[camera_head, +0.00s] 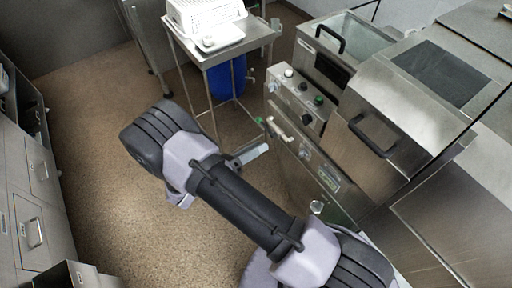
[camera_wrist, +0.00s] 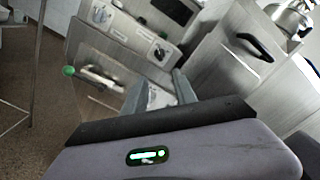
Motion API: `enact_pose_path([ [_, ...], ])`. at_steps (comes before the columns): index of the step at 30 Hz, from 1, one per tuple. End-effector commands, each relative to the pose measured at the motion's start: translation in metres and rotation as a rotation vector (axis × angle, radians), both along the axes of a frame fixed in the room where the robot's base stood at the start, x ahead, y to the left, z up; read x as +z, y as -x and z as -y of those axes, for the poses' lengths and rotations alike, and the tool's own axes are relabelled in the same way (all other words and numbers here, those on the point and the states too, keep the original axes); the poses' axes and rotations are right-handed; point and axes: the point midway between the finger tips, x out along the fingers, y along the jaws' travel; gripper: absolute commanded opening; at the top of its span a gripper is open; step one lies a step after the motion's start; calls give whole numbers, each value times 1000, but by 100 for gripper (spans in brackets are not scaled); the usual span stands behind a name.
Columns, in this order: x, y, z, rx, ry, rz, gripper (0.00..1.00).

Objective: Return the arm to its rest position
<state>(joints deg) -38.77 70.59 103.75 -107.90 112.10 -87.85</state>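My arm reaches across the middle of the head view, with its dark and light-grey links above the floor. My gripper (camera_head: 252,155) shows there only in part, as a grey finger beside the front of the steel machine; the rest is hidden behind my arm. In the wrist view my gripper (camera_wrist: 158,92) shows two grey fingers standing apart, and I see no held object between them. The fingers point toward the machine's front panel.
The steel machine (camera_head: 345,140) with knobs and handles stands close on the right. A steel table (camera_head: 222,50) holds a white perforated basket (camera_head: 205,14), with a blue container (camera_head: 228,78) below. Drawers (camera_head: 35,195) line the left. The brown floor (camera_head: 95,130) between is clear.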

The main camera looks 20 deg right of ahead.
Motion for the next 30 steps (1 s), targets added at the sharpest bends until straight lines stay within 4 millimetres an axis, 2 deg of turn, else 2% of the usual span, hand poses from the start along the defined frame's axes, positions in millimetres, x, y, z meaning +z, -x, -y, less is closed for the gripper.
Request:
enact_pose_path([
  [9,1,0,1,-4,-4,4,34],
  [11,6,1,5,-42,-42,36,34],
  [13,21,8,19,-158,-150,138,34],
  [14,30,15,27,-232,-217,203,34],
  [17,56,53,52,-544,-484,496,34],
  [20,70,97,58,-883,-740,828,34],
  [21,74,114,56,-1021,-836,968,34],
  [24,80,146,39,-1387,-1062,1329,34],
  [27,88,163,17,-1751,-1255,1655,34],
  [30,101,169,-1,-2063,-1397,1887,34],
])
